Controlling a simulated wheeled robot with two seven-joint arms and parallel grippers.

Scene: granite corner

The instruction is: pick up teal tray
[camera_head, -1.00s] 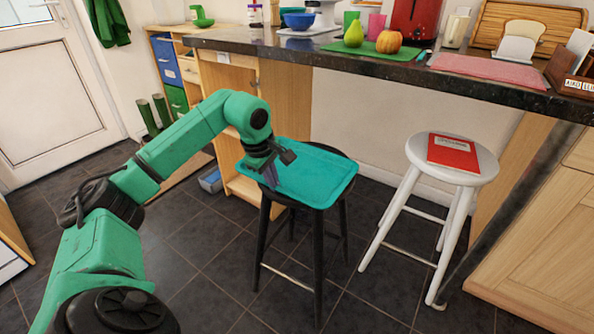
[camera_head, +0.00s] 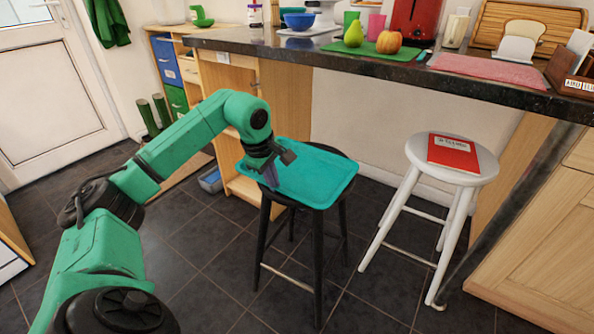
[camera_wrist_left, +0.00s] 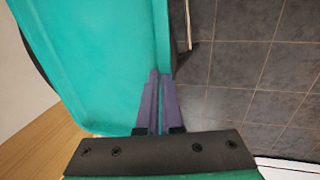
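The teal tray (camera_head: 310,178) lies on the seat of the black stool (camera_head: 318,250). It fills the upper left of the left wrist view (camera_wrist_left: 90,60), with its raised rim running down to the fingers. My left gripper (camera_head: 270,176) is at the tray's near left edge, pointing down. In the left wrist view, the purple fingers (camera_wrist_left: 158,105) are close together, one on each side of the rim, with a thin teal strip between them. The gripper looks shut on the rim. My right gripper is out of view.
A white stool (camera_head: 452,160) with a red book (camera_head: 453,151) stands to the right. The dark countertop (camera_head: 400,72) runs behind, holding fruit, a bowl and a toaster. A wooden shelf unit (camera_head: 228,150) is behind the tray. Tiled floor is clear in front.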

